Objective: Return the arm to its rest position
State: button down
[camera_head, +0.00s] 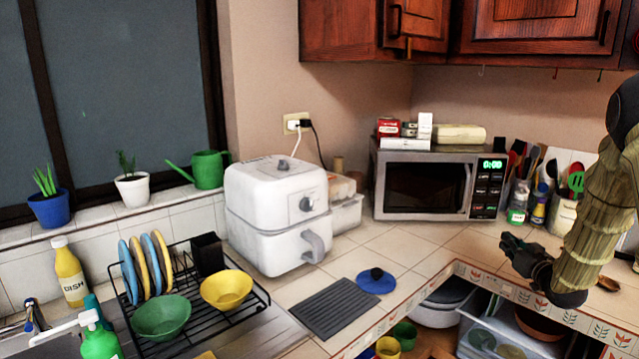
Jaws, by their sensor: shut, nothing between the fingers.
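My arm (592,215) comes in from the right edge and bends down over the right part of the tiled counter. My gripper (518,250) is at its lower end, dark, pointing left, in front of the microwave (425,185). It is shut and holds nothing. It appears above the counter's front edge and touches nothing that I can make out.
A white air fryer (275,215) stands in the middle, beside a dish rack (205,318) with bowls and plates. A blue lid (375,281) and dark mat (333,305) lie on the counter. Utensils (575,182) stand behind my arm. Open shelves with pots are below.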

jog(key=s+a+f+g, duration=0.1)
jog(key=s+a+f, duration=0.15)
jog(key=f, duration=0.35)
jog(key=s+a+f+m+g, duration=0.1)
jog(key=a+f+g, duration=0.1)
jog(key=a+f, duration=0.35)
jog(key=s+a+f+g, duration=0.1)
jog(key=s+a+f, duration=0.1)
jog(key=f, duration=0.6)
jog(key=s+a+f+g, duration=0.5)
jog(key=s+a+f, duration=0.7)
jog(key=s+f, duration=0.25)
jog(key=s+a+f+g, duration=0.3)
jog(key=s+a, duration=0.2)
jog(key=s, duration=0.5)
jog(key=s+a+f+g, duration=0.2)
jog(key=s+a+f, duration=0.2)
jog(key=s, duration=0.7)
jog(key=s+a+f+n+g, duration=0.1)
jog(key=s+a+f+g, duration=0.2)
jog(key=s+a, duration=0.3)
jog(key=s, duration=0.4)
jog(key=shift+s+a+f+g, duration=0.2)
jog(key=shift+s+a+g, duration=0.1)
jog(key=shift+s+a, duration=0.1)
